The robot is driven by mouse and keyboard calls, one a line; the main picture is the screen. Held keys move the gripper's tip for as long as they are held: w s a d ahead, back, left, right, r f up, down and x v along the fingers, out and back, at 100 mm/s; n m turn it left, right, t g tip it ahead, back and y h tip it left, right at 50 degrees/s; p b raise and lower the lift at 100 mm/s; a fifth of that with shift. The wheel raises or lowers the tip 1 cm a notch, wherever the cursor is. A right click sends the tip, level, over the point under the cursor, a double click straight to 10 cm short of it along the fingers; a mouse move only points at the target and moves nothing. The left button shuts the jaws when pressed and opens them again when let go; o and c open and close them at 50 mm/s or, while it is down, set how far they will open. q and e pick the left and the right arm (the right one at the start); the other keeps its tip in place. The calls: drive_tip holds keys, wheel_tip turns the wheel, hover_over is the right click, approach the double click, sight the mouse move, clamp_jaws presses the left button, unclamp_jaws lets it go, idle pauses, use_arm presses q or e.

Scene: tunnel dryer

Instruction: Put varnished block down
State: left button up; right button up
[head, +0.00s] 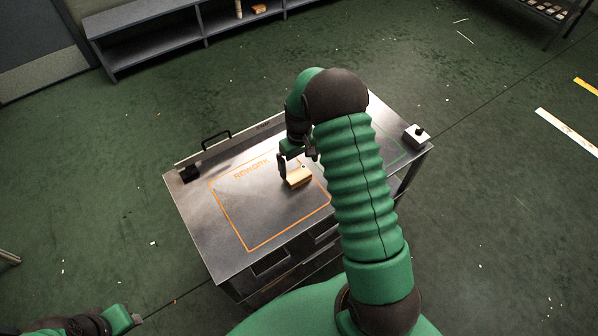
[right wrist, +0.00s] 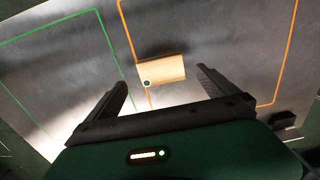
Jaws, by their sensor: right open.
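The varnished block (head: 299,177) is a light wooden piece lying on the metal cart top (head: 215,225), by the right side of the orange outlined area marked as rework. In the right wrist view the block (right wrist: 163,69) has a dark round spot at one end and lies across the orange line. My right gripper (head: 296,166) is over the block in the head view; in the right wrist view its two fingers (right wrist: 163,84) are spread apart, with the block just beyond them and not gripped. My left gripper (head: 136,319) is at the bottom left, away from the cart; its fingers are unclear.
A green outlined area (right wrist: 62,50) lies beside the orange one. A small box with a black knob (head: 416,136) sits at the cart's right corner, and a black item (head: 190,173) at its left corner. A grey shelf (head: 150,45) stands behind. Floor around is mostly clear.

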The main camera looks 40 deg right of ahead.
sight(299, 175)
wheel_tip(299, 175, up, 6)
drive_tip(key=s+a+r+t, duration=0.1)
drive_tip(key=s+a+r, duration=0.1)
drive_tip(key=s+a, duration=0.5)
drive_tip(key=s+a+r+n+t, duration=0.1)
drive_tip(key=s+a+r, duration=0.2)
drive_tip(key=s+a, duration=0.4)
drive_tip(key=a, duration=0.5)
drive_tip(key=shift+s+a+t, duration=0.15)
drive_tip(key=shift+a+t, duration=0.1)
drive_tip(key=shift+t, duration=0.05)
drive_tip(key=shift+a, duration=0.3)
drive_tip(key=shift+d, duration=0.15)
